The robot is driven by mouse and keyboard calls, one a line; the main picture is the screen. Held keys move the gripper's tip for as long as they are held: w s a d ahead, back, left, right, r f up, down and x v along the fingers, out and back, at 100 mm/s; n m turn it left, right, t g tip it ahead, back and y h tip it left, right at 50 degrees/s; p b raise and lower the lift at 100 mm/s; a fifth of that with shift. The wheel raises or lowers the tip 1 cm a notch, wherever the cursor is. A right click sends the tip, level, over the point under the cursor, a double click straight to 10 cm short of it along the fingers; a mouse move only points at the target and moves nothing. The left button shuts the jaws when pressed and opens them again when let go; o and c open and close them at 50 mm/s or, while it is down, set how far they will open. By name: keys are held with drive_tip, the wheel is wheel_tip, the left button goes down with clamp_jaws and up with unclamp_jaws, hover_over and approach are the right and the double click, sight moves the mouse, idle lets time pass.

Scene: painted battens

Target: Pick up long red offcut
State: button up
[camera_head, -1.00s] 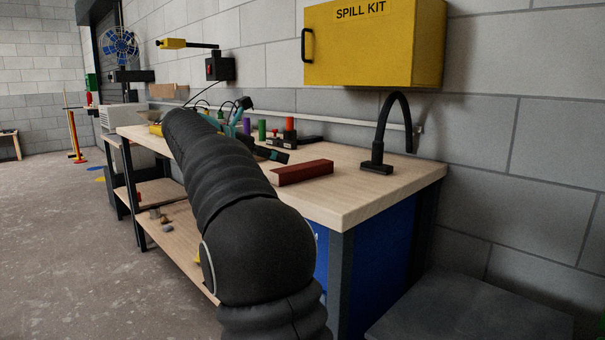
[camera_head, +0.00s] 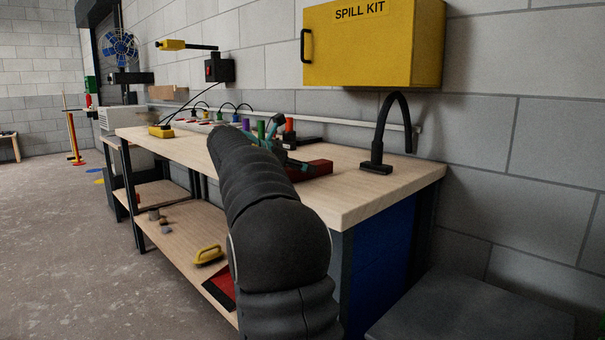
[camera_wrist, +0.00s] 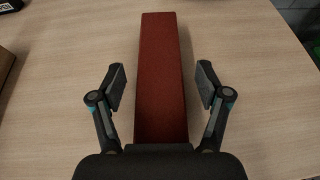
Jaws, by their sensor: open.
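The long red offcut (camera_wrist: 165,65) lies flat on the wooden bench top. In the wrist view it runs lengthwise between the two open fingers of my gripper (camera_wrist: 162,88). There is a gap on each side, and neither finger touches it. In the head view the red offcut (camera_head: 318,168) is partly hidden behind my arm and gripper (camera_head: 284,150). I cannot tell the exact height of the fingers above the bench.
The bench top (camera_head: 385,187) is clear at its near right end. A black curved lamp (camera_head: 382,130) stands behind there. Purple, green and red cylinders (camera_head: 262,130) stand near the wall. A yellow spill kit box (camera_head: 370,45) hangs above.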

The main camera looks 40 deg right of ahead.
drive_tip(key=c, duration=1.3)
